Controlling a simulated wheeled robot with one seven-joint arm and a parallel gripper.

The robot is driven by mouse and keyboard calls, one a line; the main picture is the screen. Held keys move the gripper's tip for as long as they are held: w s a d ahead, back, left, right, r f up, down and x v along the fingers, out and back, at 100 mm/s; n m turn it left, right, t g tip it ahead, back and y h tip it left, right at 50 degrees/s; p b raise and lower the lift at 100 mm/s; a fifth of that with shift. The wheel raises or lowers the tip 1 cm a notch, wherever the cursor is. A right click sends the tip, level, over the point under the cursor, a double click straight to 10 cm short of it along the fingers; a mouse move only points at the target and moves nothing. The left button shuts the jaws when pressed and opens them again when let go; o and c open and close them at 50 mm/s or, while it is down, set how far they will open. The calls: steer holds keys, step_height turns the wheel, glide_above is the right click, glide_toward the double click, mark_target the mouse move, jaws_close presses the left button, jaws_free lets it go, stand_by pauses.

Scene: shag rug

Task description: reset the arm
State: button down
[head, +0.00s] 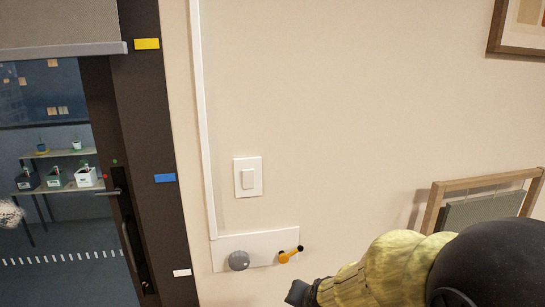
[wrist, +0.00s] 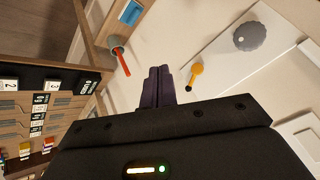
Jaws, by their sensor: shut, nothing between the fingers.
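My gripper (wrist: 159,72) shows in the wrist view with its dark fingers together and nothing between them. In the head view its dark tip (head: 297,293) is at the bottom, just below and right of a white wall panel (head: 252,241). The panel carries a round grey knob (head: 239,261) and an orange lever (head: 289,255) with a dark end. In the wrist view the orange lever (wrist: 197,72) is to the right of the fingers, apart from them. The yellow-green sleeved part of my arm reaches in from the lower right.
A light switch (head: 248,178) is above the panel. A dark-framed door (head: 131,235) is at left. The wrist view shows numbered drawers (wrist: 45,105) at left and a grey cup (wrist: 116,42) with a red stick.

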steer(key=s+d+f+n+g+h+p, duration=0.1)
steer(key=s+d+n+g, duration=0.4)
steer(key=s, duration=0.5)
steer(key=shift+s+d+f+p, duration=0.25)
steer(key=shift+s+d+p, duration=0.15)
steer(key=shift+d, duration=0.75)
